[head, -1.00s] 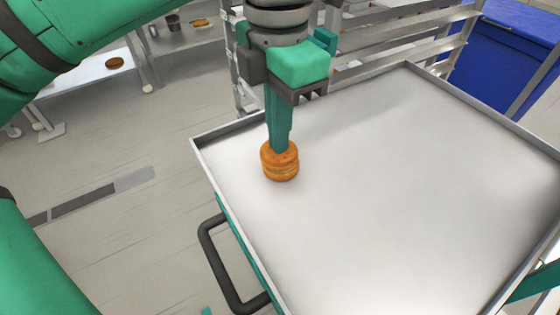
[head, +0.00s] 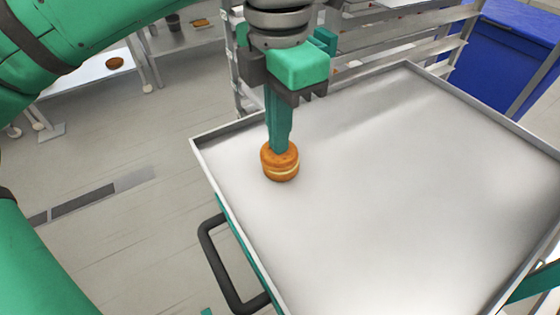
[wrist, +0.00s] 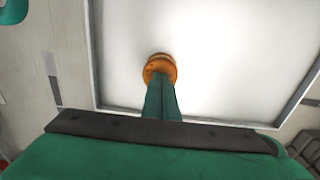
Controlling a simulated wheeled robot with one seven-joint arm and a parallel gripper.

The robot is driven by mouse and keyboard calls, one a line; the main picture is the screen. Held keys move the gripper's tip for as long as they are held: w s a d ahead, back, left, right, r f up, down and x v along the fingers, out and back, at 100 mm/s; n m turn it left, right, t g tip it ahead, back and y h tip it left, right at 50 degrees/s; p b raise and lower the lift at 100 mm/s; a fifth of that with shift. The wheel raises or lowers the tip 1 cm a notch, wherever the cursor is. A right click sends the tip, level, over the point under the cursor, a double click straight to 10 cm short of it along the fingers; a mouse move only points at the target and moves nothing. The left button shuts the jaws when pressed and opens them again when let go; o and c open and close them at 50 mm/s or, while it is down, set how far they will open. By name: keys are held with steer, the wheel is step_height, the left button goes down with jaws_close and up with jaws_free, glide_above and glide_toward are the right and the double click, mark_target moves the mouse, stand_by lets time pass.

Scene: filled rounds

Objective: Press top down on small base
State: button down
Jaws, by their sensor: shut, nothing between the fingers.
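A small round golden-brown top (head: 278,155) sits on a small base (head: 282,177) of like colour, with a pale filling line between them. The stack stands near the left corner of a metal tray. My gripper (head: 279,150) is shut and points down, its fingertips at the top's upper face and seemingly touching it. In the wrist view, the shut fingers (wrist: 161,85) reach to the orange-brown round (wrist: 160,66) and hide part of it.
The metal tray (head: 400,200) has a raised rim and is otherwise bare, with free room to the right. A dark handle (head: 215,260) is at its near left side. A rack (head: 400,50) and a blue bin (head: 515,55) stand behind. Another brown round (head: 115,63) lies on a far table.

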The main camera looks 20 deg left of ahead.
stand_by(0.4)
step_height(320, 180, up, 8)
stand_by(1.1)
stand_by(0.5)
